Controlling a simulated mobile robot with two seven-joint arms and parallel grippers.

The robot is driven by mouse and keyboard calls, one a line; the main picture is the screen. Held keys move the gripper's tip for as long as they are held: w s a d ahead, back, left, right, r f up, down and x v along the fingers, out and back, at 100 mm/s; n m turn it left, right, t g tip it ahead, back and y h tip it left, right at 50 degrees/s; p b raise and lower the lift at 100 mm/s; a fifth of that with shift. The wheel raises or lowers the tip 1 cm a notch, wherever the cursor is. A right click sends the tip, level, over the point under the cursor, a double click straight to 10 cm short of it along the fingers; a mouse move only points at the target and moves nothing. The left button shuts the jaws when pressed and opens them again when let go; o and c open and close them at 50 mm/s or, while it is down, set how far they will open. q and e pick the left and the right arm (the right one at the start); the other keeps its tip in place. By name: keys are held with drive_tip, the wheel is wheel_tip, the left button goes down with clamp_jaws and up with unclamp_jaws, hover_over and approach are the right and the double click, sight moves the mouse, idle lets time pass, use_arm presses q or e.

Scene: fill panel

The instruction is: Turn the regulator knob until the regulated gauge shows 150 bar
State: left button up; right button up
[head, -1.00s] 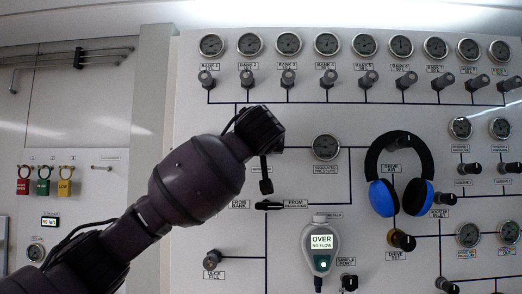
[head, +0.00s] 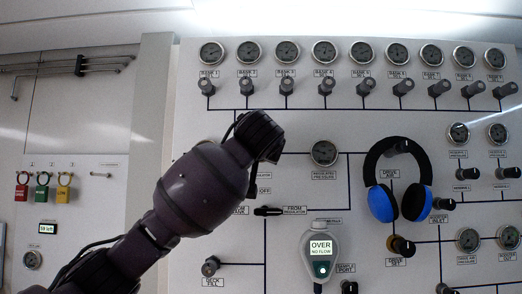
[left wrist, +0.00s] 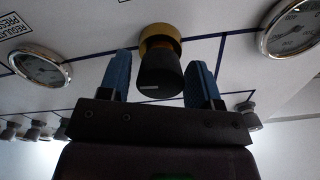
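The regulator knob (left wrist: 157,72), black with a brass-yellow collar, shows in the left wrist view. My left gripper (left wrist: 158,75) has blue fingers apart on either side of it, with a visible gap on each side; contact is not seen. In the head view my left arm's dark wrist covers the knob, and the fingertips are hidden. The regulated pressure gauge (head: 324,153) is just right of my wrist; it also shows in the left wrist view (left wrist: 40,66). Its needle is too small to read. My right gripper is not in view.
Bank gauges (head: 323,52) and valve knobs line the panel top. Blue-black headphones (head: 398,180) hang right of the gauge. A handheld meter (head: 320,250) reads "OVER NO FLOW". A black lever (head: 267,211) sits below my wrist. Padlocks (head: 43,192) hang at left.

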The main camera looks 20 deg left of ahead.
use_arm(q)
drive_tip(key=shift+o, duration=0.5)
drive_tip(key=shift+s+d, duration=0.1)
drive_tip(key=shift+s, duration=0.15)
drive_tip(key=b+v, duration=0.2)
drive_tip(key=v, duration=0.8)
drive_tip(key=shift+b, duration=0.4)
drive_tip(key=shift+s, duration=0.15)
